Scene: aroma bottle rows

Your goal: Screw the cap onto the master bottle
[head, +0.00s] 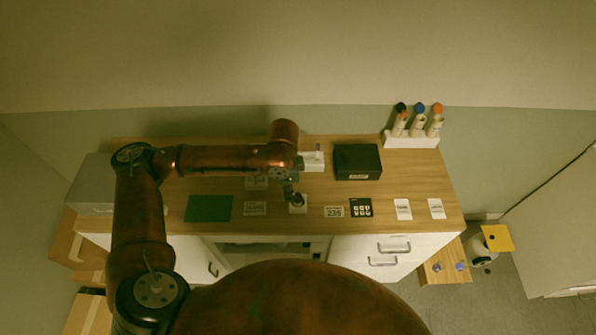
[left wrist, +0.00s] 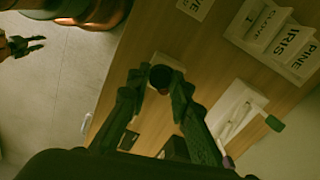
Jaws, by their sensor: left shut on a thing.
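My left gripper (head: 294,197) reaches down over the front middle of the table. It also shows in the left wrist view (left wrist: 160,88), with its two fingers closed in on a dark round cap (left wrist: 160,76). The cap sits over a small white square block (head: 298,209), which also shows in the left wrist view (left wrist: 166,60). The master bottle is mostly hidden under the cap and fingers, and I cannot tell how far the cap is seated. My right gripper (left wrist: 40,43) shows only at the left of the wrist view, above the floor, its fingers apart and empty.
A white rack (head: 411,141) with black-, blue- and orange-capped bottles stands at the back right. A black box (head: 357,161) and a white holder (head: 312,164) lie behind the gripper. A green mat (head: 209,208) and label cards (head: 403,209) line the front.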

